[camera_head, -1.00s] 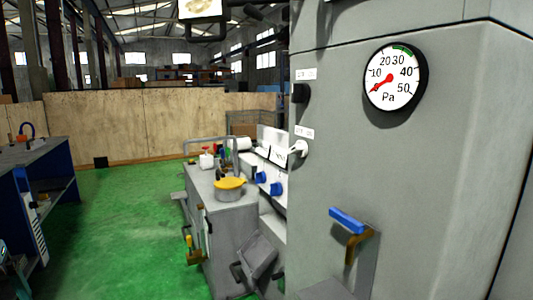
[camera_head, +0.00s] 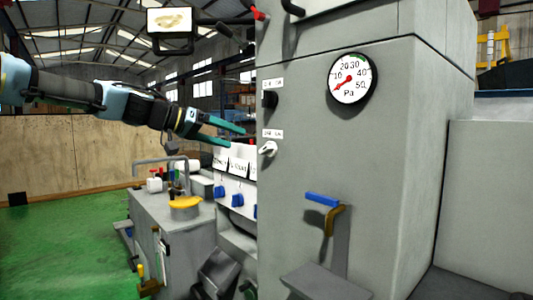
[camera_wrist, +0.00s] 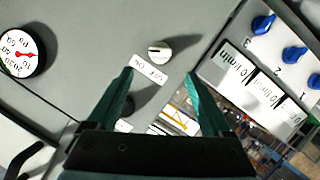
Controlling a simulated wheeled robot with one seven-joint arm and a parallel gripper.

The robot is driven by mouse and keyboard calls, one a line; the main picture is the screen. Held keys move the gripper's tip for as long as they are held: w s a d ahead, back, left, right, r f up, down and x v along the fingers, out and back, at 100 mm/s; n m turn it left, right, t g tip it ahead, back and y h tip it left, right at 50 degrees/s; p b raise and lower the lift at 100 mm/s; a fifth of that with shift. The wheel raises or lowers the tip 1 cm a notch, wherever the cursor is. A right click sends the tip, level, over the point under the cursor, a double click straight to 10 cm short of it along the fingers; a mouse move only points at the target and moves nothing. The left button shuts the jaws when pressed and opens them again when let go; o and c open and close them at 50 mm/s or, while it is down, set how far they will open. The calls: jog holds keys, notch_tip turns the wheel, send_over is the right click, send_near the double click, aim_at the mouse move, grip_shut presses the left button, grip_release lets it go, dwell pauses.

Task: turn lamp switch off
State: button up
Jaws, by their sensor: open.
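Two rotary switches sit on the left side of the grey machine cabinet. The upper one is a black knob (camera_head: 269,100) and the lower one a white knob (camera_head: 267,148), each with a small white label above it. I cannot tell which one is the lamp switch. My gripper (camera_head: 237,137) is open and empty, its green fingers pointing at the panel just left of the knobs. In the wrist view, the white knob (camera_wrist: 159,51) lies ahead of and between the fingertips (camera_wrist: 160,75), apart from them. An OFF/ON label (camera_wrist: 149,70) is beside it. The black knob is partly hidden by the left finger.
A round pressure gauge (camera_head: 352,78) and a blue-handled lever (camera_head: 322,200) are on the cabinet front. Blue knobs (camera_head: 237,200) on a white panel sit below my gripper. A screen (camera_head: 170,21) hangs above my arm. Green floor (camera_head: 60,240) is clear at left.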

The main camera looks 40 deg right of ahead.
aim_at(262, 148)
jog(key=shift+p+x, duration=1.4)
jog(key=shift+x, duration=3.85)
jog(key=shift+f, duration=0.1)
grip_shut()
